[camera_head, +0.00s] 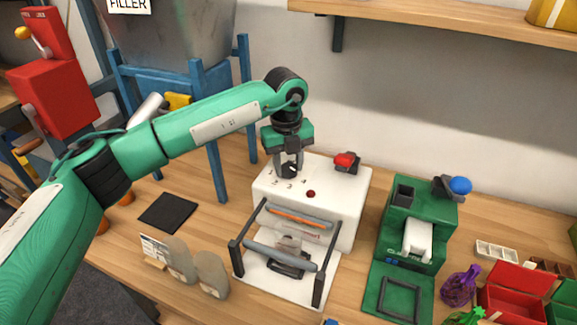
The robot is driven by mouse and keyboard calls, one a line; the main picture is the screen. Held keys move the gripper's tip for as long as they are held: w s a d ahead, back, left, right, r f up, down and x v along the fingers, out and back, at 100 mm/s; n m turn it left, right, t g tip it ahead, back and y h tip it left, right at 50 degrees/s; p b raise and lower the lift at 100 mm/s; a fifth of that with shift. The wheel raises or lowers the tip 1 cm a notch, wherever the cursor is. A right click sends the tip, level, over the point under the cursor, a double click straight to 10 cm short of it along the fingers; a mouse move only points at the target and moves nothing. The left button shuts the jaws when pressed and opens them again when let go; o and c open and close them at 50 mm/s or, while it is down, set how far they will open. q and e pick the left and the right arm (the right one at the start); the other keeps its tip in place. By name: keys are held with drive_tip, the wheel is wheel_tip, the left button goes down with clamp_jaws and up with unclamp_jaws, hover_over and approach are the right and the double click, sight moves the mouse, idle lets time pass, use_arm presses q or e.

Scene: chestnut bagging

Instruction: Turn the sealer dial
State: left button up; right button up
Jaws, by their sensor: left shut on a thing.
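The sealer (333,215) is a white box on the wooden table, with a sealing bar and a black-armed frame at its front. Its dial (290,171) is a small dark knob on the top left, with marks printed around it. My left gripper (289,172) points down over the sealer's top and is shut on the dial, whose body the fingers partly hide. A red button (311,194) sits to the right of the dial marks. A red-topped part (346,161) stands at the sealer's back right. My right gripper is not in view.
A green machine (417,225) with a blue knob stands right of the sealer. A blue-framed filler (175,60) stands behind. Red trays (516,290) are at the right. A shelf (450,25) hangs above.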

sight(287, 167)
use_arm(q)
drive_tip(key=shift+n, duration=0.7)
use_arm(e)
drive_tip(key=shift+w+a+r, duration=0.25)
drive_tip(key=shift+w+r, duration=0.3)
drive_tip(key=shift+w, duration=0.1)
use_arm(q)
drive_tip(key=o, duration=1)
drive_tip(key=shift+r, duration=0.1)
drive_tip(key=shift+r+b, duration=0.25)
drive_tip(key=shift+b, duration=0.05)
drive_tip(key=r, duration=0.4)
drive_tip(key=r+b, duration=0.1)
drive_tip(key=r, duration=0.8)
drive_tip(key=shift+s+a, duration=0.1)
drive_tip(key=shift+a, duration=0.15)
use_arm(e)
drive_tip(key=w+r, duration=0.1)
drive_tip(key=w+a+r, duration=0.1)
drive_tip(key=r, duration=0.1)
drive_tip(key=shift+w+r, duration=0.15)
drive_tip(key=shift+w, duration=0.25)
